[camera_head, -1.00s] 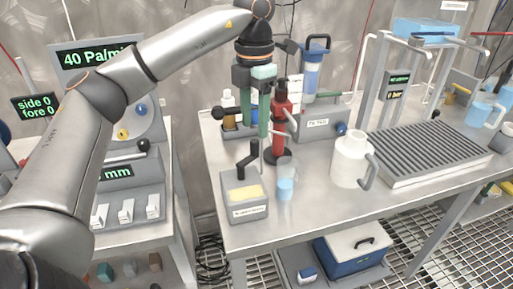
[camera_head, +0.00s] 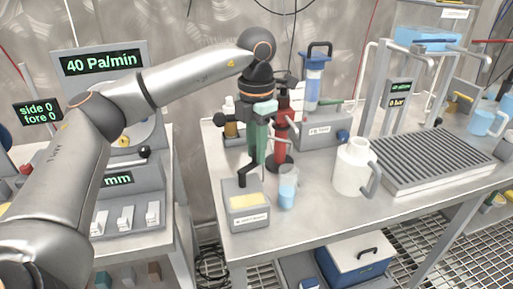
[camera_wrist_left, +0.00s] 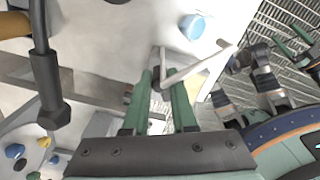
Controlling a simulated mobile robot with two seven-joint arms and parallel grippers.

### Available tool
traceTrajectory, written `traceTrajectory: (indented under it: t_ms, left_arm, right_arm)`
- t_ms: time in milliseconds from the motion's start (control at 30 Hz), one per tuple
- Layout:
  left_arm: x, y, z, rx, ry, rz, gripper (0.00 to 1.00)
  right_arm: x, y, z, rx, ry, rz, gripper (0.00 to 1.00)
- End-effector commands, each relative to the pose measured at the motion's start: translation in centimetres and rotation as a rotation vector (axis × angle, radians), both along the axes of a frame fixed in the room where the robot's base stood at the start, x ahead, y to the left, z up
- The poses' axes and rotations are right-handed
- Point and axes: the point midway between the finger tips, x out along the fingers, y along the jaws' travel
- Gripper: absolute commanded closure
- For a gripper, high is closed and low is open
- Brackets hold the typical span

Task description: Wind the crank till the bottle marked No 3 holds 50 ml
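The crank (camera_head: 248,170) is a dark bent handle on a small grey box (camera_head: 245,213) with a pale yellow window. A clear bottle (camera_head: 288,189) with blue liquid stands just right of the box; I cannot read any marking or level on it. It also shows in the left wrist view (camera_wrist_left: 192,27). My left gripper (camera_head: 257,160) points down at the crank's top. In the left wrist view its green fingers (camera_wrist_left: 161,82) are apart, with the upright part of the crank between them. Green fingers at the right edge (camera_wrist_left: 296,48) look like my right gripper.
A red stand (camera_head: 281,135) is close behind my left gripper. A white jug (camera_head: 351,167) and a ribbed grey tray (camera_head: 430,158) stand to the right. A display reading 40 Pa/min (camera_head: 101,60) is at the left. The bench front by the bottle is clear.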

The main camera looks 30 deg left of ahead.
Motion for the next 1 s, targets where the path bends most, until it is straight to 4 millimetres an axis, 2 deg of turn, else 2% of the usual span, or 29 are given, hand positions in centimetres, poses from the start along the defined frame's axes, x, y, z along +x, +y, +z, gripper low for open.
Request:
traceTrajectory:
  t_ms: [33,200,533,733,1000]
  left_arm:
    - [0.0,0.0,0.0,0.0,0.0,0.0,0.81]
    - [0.0,0.0,0.0,0.0,0.0,0.0,1.0]
    - [0.0,0.0,0.1,0.0,0.0,-0.004,1.0]
    - [-0.1,-0.6,0.2,0.0,0.0,-0.115,1.0]
    - [-0.1,-0.6,0.0,0.001,-0.001,-0.14,1.0]
  right_arm:
    - [0.0,0.1,0.0,0.001,-0.002,0.001,0.18]
    - [0.2,0.2,0.2,0.003,-0.007,0.002,0.18]
    - [0.5,0.2,0.4,0.004,-0.013,0.003,0.18]
    - [0.5,0.3,1.3,0.005,-0.011,0.001,0.18]
    - [0.4,0.4,1.0,0.01,-0.008,-0.001,0.18]
